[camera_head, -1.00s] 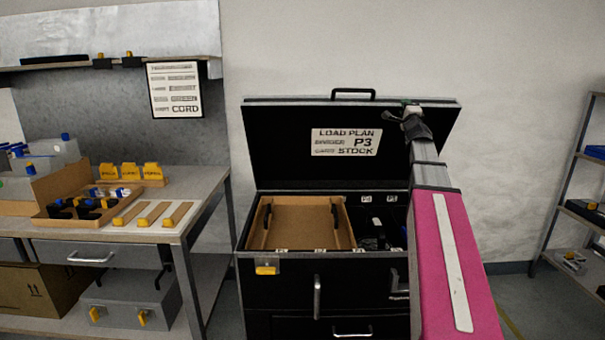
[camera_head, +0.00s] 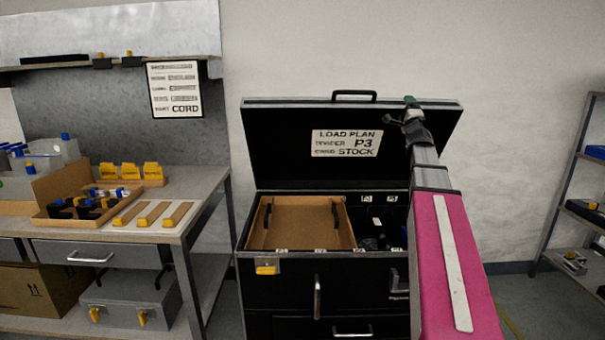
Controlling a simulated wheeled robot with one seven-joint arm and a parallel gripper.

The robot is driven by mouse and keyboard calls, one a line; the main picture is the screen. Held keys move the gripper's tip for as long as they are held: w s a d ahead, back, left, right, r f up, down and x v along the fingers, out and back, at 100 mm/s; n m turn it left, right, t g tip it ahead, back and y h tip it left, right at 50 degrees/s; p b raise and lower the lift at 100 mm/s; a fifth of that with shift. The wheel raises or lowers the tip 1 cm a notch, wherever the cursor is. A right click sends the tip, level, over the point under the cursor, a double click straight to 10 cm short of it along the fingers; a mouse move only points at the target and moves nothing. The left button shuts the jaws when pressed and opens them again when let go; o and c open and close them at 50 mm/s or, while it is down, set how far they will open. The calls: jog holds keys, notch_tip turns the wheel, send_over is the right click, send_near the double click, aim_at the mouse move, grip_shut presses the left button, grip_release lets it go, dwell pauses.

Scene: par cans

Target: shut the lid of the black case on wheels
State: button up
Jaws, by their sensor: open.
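The black case (camera_head: 290,290) stands on the floor in the middle of the view; its wheels are not visible. Its lid (camera_head: 285,150) is raised, leaning back near the wall, with a handle (camera_head: 353,96) on its top edge and a white load plan label on its inner face. My gripper (camera_head: 408,112) is open and empty at the upper right of the lid, in front of it in the picture. I cannot tell whether it touches the lid. My pink arm hides the right side of the case.
Inside the case lie a cardboard tray (camera_head: 300,225) and dark items in compartments. A workbench (camera_head: 140,232) with boxes and yellow-ended parts stands at the left. A shelf rack (camera_head: 565,180) stands at the right. The wall is close behind the lid.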

jog(key=v, duration=0.9)
dwell(0.3)
